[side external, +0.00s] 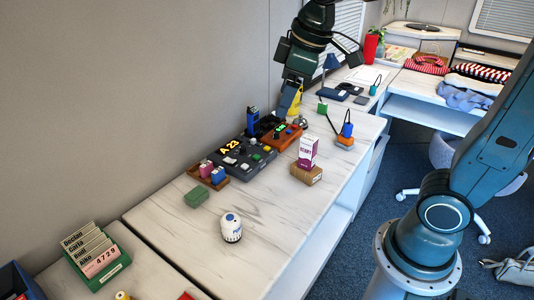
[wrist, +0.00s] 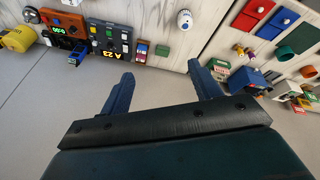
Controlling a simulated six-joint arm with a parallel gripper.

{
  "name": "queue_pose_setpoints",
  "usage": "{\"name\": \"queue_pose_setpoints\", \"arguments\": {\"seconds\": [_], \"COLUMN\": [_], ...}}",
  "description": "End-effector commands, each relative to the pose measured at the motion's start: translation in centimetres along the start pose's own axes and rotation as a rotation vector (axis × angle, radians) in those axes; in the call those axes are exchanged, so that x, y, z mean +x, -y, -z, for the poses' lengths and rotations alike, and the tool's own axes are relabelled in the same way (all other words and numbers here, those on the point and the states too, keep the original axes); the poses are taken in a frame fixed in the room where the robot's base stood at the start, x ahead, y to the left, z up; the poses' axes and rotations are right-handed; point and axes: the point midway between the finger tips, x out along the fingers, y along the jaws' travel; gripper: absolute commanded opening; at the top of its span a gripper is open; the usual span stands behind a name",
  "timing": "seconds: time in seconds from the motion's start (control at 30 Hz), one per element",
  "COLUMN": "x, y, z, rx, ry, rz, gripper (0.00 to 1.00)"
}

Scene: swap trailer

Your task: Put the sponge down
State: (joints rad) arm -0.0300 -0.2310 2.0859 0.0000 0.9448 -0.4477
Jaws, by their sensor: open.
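A small green block (side external: 196,196), which looks like the sponge, lies on the white marbled worktop in front of the red and blue blocks. In the wrist view the green block (wrist: 162,50) shows beyond the gap between my fingers, clear of them. My gripper (wrist: 160,68) is open, with both fingers apart and nothing between them. In the side view my gripper (side external: 292,82) is high at the back, near the wall; its fingertips are hard to make out there.
A dark console (side external: 245,158) with lit digits stands behind the block. A white round device (side external: 231,228), a purple-and-white carton (side external: 307,152) on a brown box, and a green card holder (side external: 97,262) stand around. Bare worktop (side external: 270,205) lies right of the block.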

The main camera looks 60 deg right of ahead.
Motion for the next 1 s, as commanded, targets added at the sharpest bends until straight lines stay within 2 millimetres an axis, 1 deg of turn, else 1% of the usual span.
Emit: {"name": "queue_pose_setpoints", "arguments": {"seconds": [0.03,0.23,0.4,0.5,0.6,0.7,0.8,1.0], "x": [-0.6,-1.9,-2.3,-2.2,-2.1,-1.9,-1.8,-1.8], "y": [0.5,2.2,3.8,4.6,5.2,5.5,5.7,5.7], "z": [-1.2,-5.4,-8.9,-10.7,-11.9,-12.8,-13.2,-13.2], "rx": [0.037,0.186,0.312,0.376,0.426,0.458,0.473,0.477], "ry": [-0.014,-0.058,-0.096,-0.116,-0.131,-0.141,-0.145,-0.145], "rz": [-0.008,-0.027,-0.038,-0.042,-0.045,-0.046,-0.046,-0.045], "gripper": [0.63,0.63,0.63,0.63,0.63,0.63,0.63,0.63]}}
